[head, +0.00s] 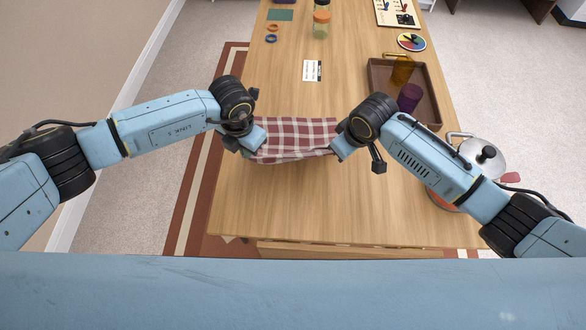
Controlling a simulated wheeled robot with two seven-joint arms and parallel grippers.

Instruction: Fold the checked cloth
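The red-and-white checked cloth (296,137) is in the middle of the wooden table in the head view, spanning the gap between my two grippers. Its near edge looks raised and slightly sagging. My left gripper (254,147) is at the cloth's left near corner, and its fingers appear closed on the fabric. My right gripper (342,150) is at the right near corner, and the cloth runs up to its fingers. The fingertips of the right one are partly hidden by its own wrist. Some of the cloth's right side is hidden behind the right wrist.
A brown tray (376,84) with an amber cup (401,70) and a purple cup (409,97) stands at the right. A lidded pot (478,155) is by the right edge. A white card (312,71) lies beyond the cloth. The table (290,205) is clear in front.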

